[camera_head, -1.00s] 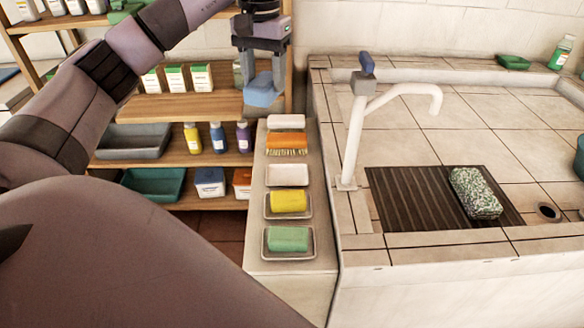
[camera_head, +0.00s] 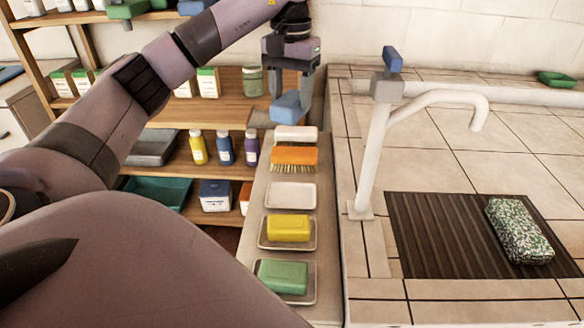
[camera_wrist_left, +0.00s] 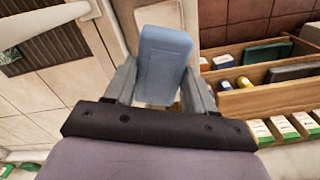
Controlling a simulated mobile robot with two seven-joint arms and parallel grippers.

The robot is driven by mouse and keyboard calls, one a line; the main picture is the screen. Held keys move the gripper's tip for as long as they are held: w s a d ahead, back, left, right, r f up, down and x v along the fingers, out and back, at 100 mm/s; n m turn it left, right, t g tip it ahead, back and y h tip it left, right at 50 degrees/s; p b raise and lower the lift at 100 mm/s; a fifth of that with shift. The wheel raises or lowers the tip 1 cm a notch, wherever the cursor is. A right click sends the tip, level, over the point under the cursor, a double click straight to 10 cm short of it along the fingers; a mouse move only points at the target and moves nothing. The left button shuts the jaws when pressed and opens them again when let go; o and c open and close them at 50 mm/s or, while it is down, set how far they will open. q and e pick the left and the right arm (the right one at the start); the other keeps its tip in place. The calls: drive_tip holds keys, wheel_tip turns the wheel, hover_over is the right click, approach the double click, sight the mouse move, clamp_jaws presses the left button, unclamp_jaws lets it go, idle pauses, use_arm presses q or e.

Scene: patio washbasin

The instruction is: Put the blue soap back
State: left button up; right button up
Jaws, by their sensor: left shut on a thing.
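My left gripper (camera_head: 290,92) is shut on the blue soap (camera_head: 286,107) and holds it in the air at the far end of the narrow ledge (camera_head: 255,215). In the left wrist view the soap (camera_wrist_left: 164,58) sits between the two fingers. An empty white soap dish (camera_head: 291,196) lies mid-ledge. Nearer are a yellow soap (camera_head: 288,229) and a green soap (camera_head: 283,275), each on its own dish. An orange brush (camera_head: 294,157) and a white block (camera_head: 296,133) lie on the far part. My right gripper is not in view.
A tap with a blue handle (camera_head: 392,60) stands right of the ledge, by a dark slatted mat (camera_head: 440,235) with a speckled sponge (camera_head: 518,231). Wooden shelves (camera_head: 215,107) at the left hold bottles (camera_head: 224,148), cartons and trays (camera_head: 160,190).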

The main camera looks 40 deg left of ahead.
use_arm(q)
wheel_tip(320, 180, down, 2)
drive_tip(key=shift+f+b, duration=0.25)
drive_tip(key=shift+b, duration=0.4)
drive_tip(key=shift+f+b, duration=2.3)
drive_tip(key=shift+f, duration=7.45)
drive_tip(key=shift+f, duration=0.1)
drive_tip(key=shift+f, duration=0.15)
drive_tip(key=o, duration=1.4)
drive_tip(key=shift+o, duration=0.2)
